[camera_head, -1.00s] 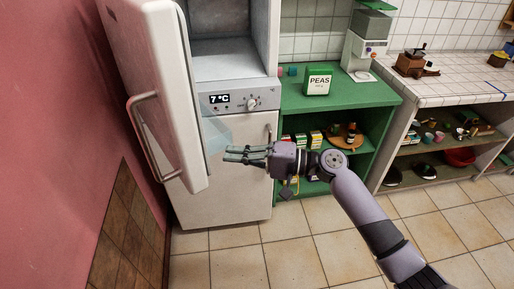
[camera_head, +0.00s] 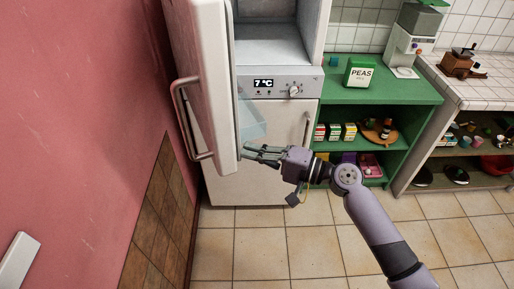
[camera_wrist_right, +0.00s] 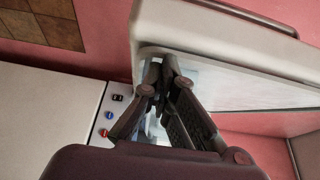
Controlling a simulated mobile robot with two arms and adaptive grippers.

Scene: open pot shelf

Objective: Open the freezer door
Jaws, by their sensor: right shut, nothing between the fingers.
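The white fridge has its upper door (camera_head: 212,85) swung wide open to the left, with a metal bar handle (camera_head: 187,118) on its outer face. The lower door (camera_head: 245,188) is closed and has a vertical handle (camera_head: 307,128) at its right side. My right gripper (camera_head: 256,152) is shut and empty. It is in front of the lower door, its fingertips close to the inner side of the open door's free edge. In the right wrist view the gripper (camera_wrist_right: 165,72) overlaps the open door's inner side (camera_wrist_right: 235,80); contact cannot be told. My left gripper is not in view.
A control panel (camera_head: 280,88) reading 7 °C sits between the two compartments. A pink wall (camera_head: 80,110) is close on the left. The tiled floor (camera_head: 265,255) in front is clear.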

